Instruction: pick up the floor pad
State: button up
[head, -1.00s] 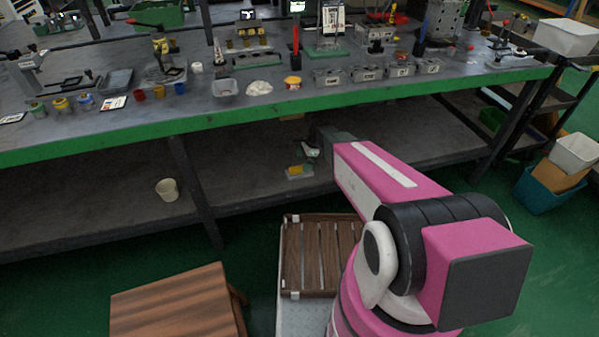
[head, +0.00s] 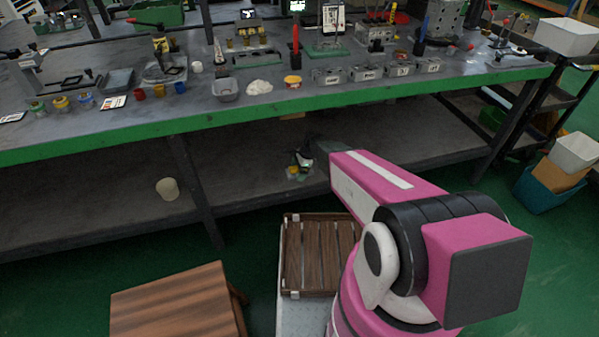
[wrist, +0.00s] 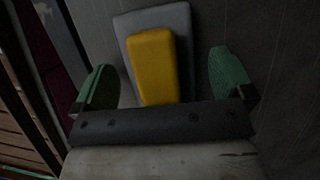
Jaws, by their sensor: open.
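The floor pad appears to be the grey slab (wrist: 181,20) with a yellow block (wrist: 153,60) on top, on the lower shelf. In the wrist view, my gripper (wrist: 163,74) is open, with one green finger on each side of the yellow block and a gap on both sides. The near end of the pad is hidden behind the gripper's dark bar. In the head view, my gripper (head: 303,160) is under the bench, over the small yellow part (head: 293,171), and mostly covers the pad.
The green-edged bench top (head: 240,117) hangs above the shelf (head: 90,205). A bench leg (head: 192,185) and a pale cup (head: 168,189) stand to the left. A slatted wooden platform (head: 306,252) and a wooden stool (head: 175,300) are in front.

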aim_at(296, 167)
jog(key=shift+f, duration=0.1)
jog(key=c, duration=1.1)
jog(key=shift+o, duration=0.2)
jog(key=shift+r, duration=0.65)
notch_tip(296, 167, up, 3)
jog(key=s+a+r, duration=0.7)
jog(key=s, duration=0.2)
jog(key=shift+s, duration=0.1)
